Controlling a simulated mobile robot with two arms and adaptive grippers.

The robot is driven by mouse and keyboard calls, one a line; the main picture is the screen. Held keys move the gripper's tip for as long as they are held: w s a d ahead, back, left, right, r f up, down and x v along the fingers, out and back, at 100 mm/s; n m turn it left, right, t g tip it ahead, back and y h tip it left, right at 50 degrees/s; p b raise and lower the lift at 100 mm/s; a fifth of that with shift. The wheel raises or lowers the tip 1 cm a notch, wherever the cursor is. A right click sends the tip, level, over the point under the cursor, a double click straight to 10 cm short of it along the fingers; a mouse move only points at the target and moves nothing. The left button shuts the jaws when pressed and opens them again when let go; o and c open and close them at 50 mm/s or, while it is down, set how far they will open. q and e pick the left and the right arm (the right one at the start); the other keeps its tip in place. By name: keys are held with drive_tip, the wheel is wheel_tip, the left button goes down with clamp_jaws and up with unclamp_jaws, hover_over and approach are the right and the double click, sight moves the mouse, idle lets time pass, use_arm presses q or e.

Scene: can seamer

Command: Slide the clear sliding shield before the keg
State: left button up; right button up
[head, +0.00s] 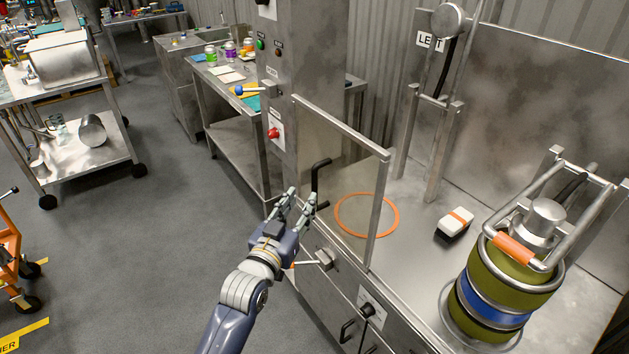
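The clear sliding shield (343,150) is a see-through panel in a metal frame. It stands upright at the left part of the steel worktop, left of the keg. Its black handle (318,182) is on the side facing my arm. The keg (474,313), olive with a blue band, stands upright at the right, with the front of it uncovered by the shield. My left gripper (300,199) is just below and left of the handle, fingers spread apart and pointing up toward it. One finger is close to the handle's lower end; contact is unclear. My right gripper is out of view.
An orange ring (340,222) marks the worktop behind the panel. A white and orange block (455,222) lies between ring and keg. A control column (303,75) with a red knob (273,133) rises behind the shield. Grey floor (150,240) is clear at left.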

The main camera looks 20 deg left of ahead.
sight(313, 183)
use_arm(q)
drive_tip(key=w, duration=0.9)
drive_tip(key=shift+w+d, duration=0.2)
drive_tip(key=shift+d, duration=0.15)
clamp_jaws()
